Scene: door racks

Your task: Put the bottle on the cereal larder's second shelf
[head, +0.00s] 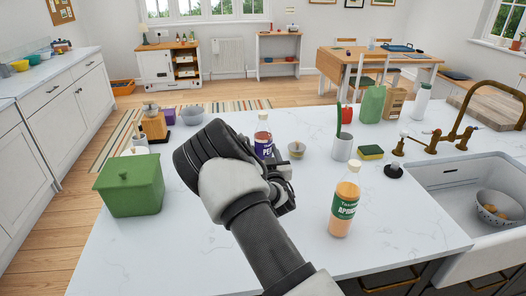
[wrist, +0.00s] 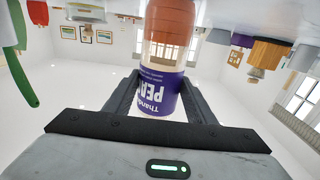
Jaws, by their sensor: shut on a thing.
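A bottle with a purple label (head: 263,136) and a white cap stands upright at my gripper (head: 278,172) above the white counter. In the wrist view the bottle (wrist: 168,50) appears upside down, with reddish-brown contents, between both fingers of my gripper (wrist: 157,90), which is shut on it. My gripper hides its base in the head view, so I cannot tell whether it touches the counter. A white cabinet (head: 154,67) with open shelves holding small things stands at the back left. I cannot tell if it is the cereal larder.
A green-labelled bottle (head: 344,205) stands on the counter (head: 290,255), right of my arm. A green box (head: 130,186) is at the left. A cup (head: 342,147), sponge (head: 371,152) and small bowl (head: 297,149) stand beyond. A white shelf unit (head: 278,53) and wooden table (head: 350,62) are far back.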

